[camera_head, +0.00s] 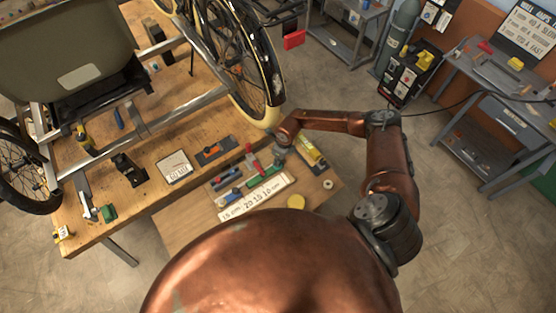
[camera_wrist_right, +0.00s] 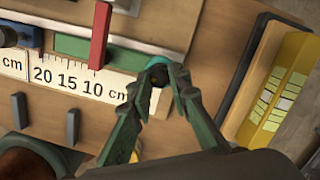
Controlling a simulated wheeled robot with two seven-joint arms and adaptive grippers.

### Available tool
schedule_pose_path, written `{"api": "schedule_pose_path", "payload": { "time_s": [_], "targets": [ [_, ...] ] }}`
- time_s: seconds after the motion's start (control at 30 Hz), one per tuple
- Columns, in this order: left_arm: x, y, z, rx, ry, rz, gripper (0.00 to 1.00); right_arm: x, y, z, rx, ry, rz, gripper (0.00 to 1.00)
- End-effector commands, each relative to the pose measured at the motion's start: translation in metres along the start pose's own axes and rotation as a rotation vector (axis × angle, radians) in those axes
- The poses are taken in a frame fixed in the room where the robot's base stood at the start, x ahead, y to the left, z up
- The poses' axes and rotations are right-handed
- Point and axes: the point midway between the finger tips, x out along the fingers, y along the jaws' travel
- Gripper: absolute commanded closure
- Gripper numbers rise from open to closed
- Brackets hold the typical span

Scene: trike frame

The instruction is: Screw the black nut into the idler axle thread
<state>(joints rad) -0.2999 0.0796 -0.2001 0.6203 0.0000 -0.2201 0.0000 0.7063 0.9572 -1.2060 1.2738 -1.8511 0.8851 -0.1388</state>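My right gripper (camera_head: 280,154) is over the ruler end of the small front bench in the head view. In the right wrist view my right gripper (camera_wrist_right: 160,82) has its fingertips close together around a small dark round piece, which looks like the black nut (camera_wrist_right: 157,74). A teal rounded edge shows just behind it. I cannot make out the idler axle thread. My left gripper is in neither view.
A white ruler strip (camera_head: 247,201) and a red upright piece (camera_wrist_right: 101,36) lie close to my right gripper. A yellow box (camera_wrist_right: 281,92) is to the right. A spoked wheel (camera_head: 232,58) rises beyond the tools. Several tools lie on the wooden bench (camera_head: 148,200).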

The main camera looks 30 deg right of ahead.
Motion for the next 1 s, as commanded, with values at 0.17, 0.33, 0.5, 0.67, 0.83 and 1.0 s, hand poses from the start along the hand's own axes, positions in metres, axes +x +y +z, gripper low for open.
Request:
{"api": "schedule_pose_path", "payload": {
  "time_s": [0.17,0.33,0.5,0.67,0.83,1.0],
  "targets": [
    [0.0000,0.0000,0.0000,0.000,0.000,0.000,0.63,-0.0001,-0.0003,0.0000,0.001,0.000,-0.001,0.96],
    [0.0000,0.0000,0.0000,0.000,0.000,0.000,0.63,-0.0001,0.0006,0.0003,0.072,0.000,-0.010,0.96],
    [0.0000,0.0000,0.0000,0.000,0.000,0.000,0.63,0.0001,0.0013,0.0008,0.268,-0.001,-0.040,0.96],
    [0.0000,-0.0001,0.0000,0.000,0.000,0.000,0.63,0.0003,0.0016,0.0010,0.460,-0.002,-0.069,0.96],
    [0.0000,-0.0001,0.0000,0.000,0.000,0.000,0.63,0.0008,0.0028,0.0013,0.674,-0.001,-0.101,0.96],
    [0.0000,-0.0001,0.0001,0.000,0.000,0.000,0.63,0.0009,0.0029,0.0022,0.893,-0.002,-0.135,0.96]
  ]
}}
